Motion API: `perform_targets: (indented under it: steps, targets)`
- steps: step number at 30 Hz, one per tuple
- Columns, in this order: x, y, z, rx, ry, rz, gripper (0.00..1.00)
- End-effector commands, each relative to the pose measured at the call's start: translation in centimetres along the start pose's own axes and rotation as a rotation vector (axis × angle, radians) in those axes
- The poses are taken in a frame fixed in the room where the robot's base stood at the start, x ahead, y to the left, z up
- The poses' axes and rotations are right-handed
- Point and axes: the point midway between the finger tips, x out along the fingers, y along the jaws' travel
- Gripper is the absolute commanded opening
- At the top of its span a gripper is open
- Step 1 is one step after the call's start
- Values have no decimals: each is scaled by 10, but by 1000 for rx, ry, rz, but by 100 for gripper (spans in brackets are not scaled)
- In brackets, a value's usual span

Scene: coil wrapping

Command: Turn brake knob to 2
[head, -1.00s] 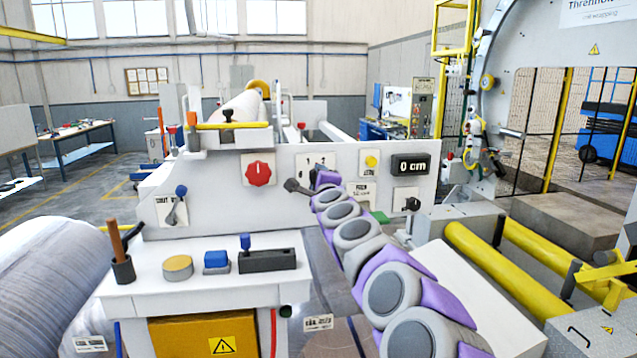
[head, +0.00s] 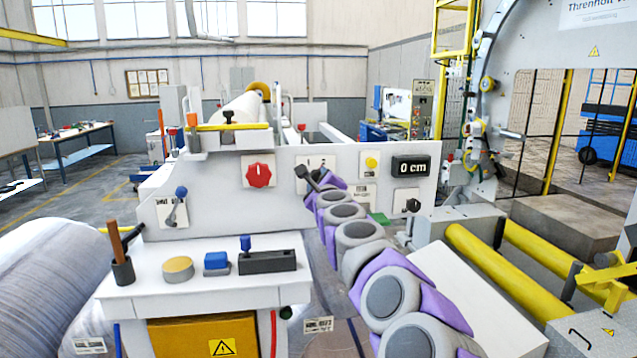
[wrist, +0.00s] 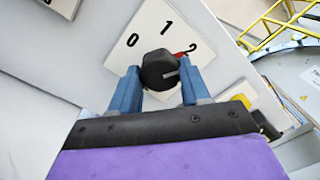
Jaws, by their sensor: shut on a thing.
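The brake knob (wrist: 157,70) is a round black knob on a white plate (wrist: 150,35) marked 0, 1 and 2. My gripper (wrist: 160,82) has its two blue fingers on either side of the knob and is shut on it. In the wrist view a small red mark shows at the knob's edge, close to the 2, and a pale line runs across its face. In the head view my gripper (head: 307,178) is at the white panel, in front of the plate (head: 328,161), and hides the knob.
Right of the plate are a yellow button (head: 371,162) and a display (head: 410,166) reading 0 cm. A red knob (head: 259,174) is to the left. A side table (head: 200,290) stands at front left, yellow rollers (head: 500,265) at right.

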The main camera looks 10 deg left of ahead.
Motion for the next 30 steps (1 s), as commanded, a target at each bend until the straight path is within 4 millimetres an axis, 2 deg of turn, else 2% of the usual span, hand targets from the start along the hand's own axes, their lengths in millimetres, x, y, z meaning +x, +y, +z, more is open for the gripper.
perform_targets:
  steps: [1,8,9,16,25,30]
  targets:
    - [1,7,-4,2,5,9,16]
    - [1,7,-4,0,5,10,16]
    - [1,7,-4,0,5,10,50]
    - [0,4,-1,-1,3,5,72]
    - [-2,1,0,0,1,2,72]
    - [-11,1,-2,1,3,0,72]
